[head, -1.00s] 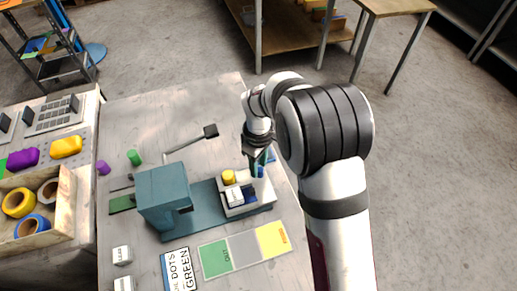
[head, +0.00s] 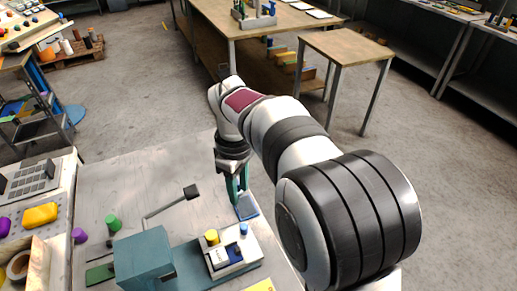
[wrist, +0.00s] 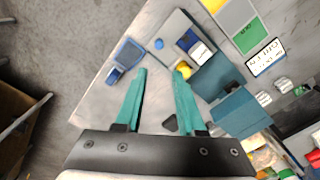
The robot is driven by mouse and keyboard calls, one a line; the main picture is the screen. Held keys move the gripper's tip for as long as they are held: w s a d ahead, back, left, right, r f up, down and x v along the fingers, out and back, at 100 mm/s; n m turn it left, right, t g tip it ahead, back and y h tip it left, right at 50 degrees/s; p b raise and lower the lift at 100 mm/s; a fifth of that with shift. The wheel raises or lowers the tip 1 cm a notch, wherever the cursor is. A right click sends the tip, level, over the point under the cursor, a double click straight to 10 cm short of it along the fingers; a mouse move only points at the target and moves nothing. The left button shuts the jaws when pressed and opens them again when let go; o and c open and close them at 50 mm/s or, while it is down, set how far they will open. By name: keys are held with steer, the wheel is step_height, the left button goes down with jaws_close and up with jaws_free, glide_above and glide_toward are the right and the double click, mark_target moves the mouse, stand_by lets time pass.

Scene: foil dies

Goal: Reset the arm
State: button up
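My gripper (head: 241,196) hangs over the right side of the work table in the head view, behind the teal press. In the wrist view its two teal fingers (wrist: 160,75) stand apart with nothing between them. The teal press (head: 145,258) has a pale block (head: 222,265) on its base, with a yellow cylinder (head: 211,237) and a small blue cylinder (head: 243,229) on it. A dark blue piece lies in the block's recess. A blue tray-like item (head: 247,207) lies near the fingertips in the head view; the wrist view shows it left of the fingers (wrist: 127,55).
A black-ended lever (head: 191,192) sticks out behind the press. Green (head: 113,222) and purple (head: 79,235) cylinders stand at left. Another table (head: 345,45) stands beyond open floor.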

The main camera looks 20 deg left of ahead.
steer(key=s+d+r+m, duration=0.2)
steer(key=d+m, duration=0.1)
steer(key=d, duration=0.3)
steer(key=s+d+r+m, duration=0.1)
steer(key=d+r+m, duration=0.1)
steer(key=d+m, duration=0.3)
steer(key=s+d+f+m+y, duration=0.1)
steer(key=s+d+f+m, duration=0.1)
steer(key=s+d+m, duration=1.1)
steer(key=s, duration=0.4)
steer(key=shift+s+d+f+m+y, duration=0.15)
steer(key=shift+s+d+m+y, duration=0.15)
steer(key=shift+d+m+y, duration=0.1)
